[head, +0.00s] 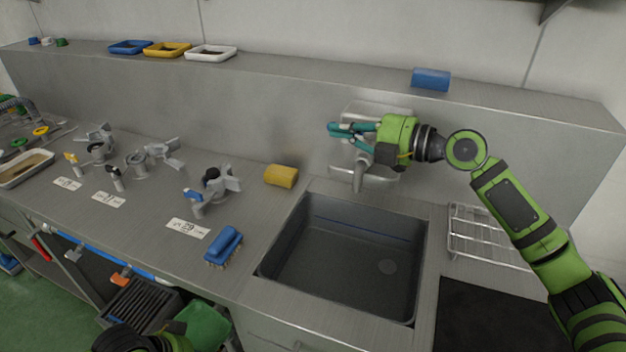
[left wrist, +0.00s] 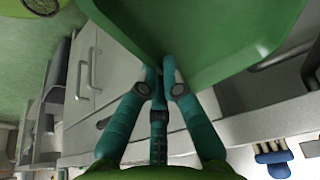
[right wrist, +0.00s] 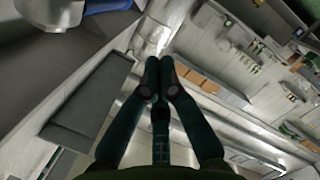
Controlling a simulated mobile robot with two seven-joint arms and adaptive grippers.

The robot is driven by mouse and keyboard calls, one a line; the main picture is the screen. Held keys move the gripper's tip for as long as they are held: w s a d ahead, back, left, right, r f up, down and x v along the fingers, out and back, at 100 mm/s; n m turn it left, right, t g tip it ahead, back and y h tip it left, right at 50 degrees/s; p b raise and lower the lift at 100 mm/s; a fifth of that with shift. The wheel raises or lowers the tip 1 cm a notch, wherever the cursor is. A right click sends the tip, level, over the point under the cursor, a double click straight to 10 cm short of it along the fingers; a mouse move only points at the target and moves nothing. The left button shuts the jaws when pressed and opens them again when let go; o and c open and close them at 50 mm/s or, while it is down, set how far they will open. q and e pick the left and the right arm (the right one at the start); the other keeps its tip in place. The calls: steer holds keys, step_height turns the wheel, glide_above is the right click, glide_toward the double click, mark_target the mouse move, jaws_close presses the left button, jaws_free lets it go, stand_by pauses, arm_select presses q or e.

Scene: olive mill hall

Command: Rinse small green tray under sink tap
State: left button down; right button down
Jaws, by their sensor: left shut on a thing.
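The small green tray (head: 205,326) shows at the bottom of the head view, below the counter's front edge, and fills the top of the left wrist view (left wrist: 215,40). My left gripper (left wrist: 160,75) is shut on the tray's edge. In the head view only part of my left arm shows at the bottom, and the fingers there are hard to make out. My right gripper (head: 336,133) is in front of the wall panel at the tap (head: 358,178), above its spout. Its fingers look closed together in the right wrist view (right wrist: 160,70). The sink (head: 345,255) below is empty.
A yellow sponge (head: 281,176) and a blue brush (head: 224,246) lie left of the sink. A wire rack (head: 485,235) and black mat (head: 490,318) are on the right. A blue block (head: 431,79) and trays (head: 210,53) are on the ledge. Metal fittings (head: 215,185) stand left.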

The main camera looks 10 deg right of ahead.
arm_select(q)
steer(key=shift+r+p, duration=0.35)
steer(key=shift+r, duration=0.35)
arm_select(e)
steer(key=shift+w+d+f, duration=0.5)
steer(key=shift+w, duration=0.25)
steer(key=shift+w+d+f, duration=0.45)
steer(key=shift+w+f, duration=0.05)
steer(key=shift+w, duration=0.25)
arm_select(q)
step_height(320, 180, down, 4)
steer(key=b, duration=0.4)
arm_select(e)
steer(key=shift+w+d+f, duration=0.15)
steer(key=shift+w, duration=0.25)
